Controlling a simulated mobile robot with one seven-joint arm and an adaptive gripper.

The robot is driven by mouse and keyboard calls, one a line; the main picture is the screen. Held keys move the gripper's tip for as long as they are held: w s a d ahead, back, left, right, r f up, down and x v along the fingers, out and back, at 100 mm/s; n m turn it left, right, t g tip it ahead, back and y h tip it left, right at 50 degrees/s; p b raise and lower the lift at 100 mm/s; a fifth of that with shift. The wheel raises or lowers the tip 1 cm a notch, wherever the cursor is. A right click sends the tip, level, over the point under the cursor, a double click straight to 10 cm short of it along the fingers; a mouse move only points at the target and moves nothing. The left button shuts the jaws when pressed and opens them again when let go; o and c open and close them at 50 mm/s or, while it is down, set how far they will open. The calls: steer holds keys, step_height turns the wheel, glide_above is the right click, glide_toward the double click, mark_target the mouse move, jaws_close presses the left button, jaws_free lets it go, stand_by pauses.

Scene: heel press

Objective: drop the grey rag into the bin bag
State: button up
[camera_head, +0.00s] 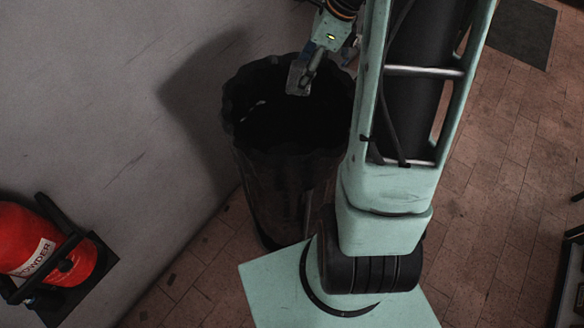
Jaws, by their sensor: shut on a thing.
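The bin bag (240,105) is black and lines a tall dark bin standing on the floor against the wall. Its mouth is open and its inside is very dark. My gripper (304,76) is above the bag's mouth, toward its far right side. It is shut on a small grey thing (297,80), which looks like the grey rag. The rag's shape is hard to make out against the grey fingers. From this view I cannot tell how high the rag is above the rim. My arm hides the bin's right edge.
A red powder extinguisher (40,245) in a black holder is at the lower left by the grey wall (90,100). A dark mat (522,30) lies at the upper right. The brick floor (500,190) to the right is largely clear, with a dark rack at the right edge.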

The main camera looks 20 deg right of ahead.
steer(key=shift+f, duration=0.7)
step_height(320, 180, down, 4)
steer(key=b, duration=0.3)
steer(key=shift+f, duration=0.15)
steer(key=o, duration=1.2)
steer(key=v, duration=1.2)
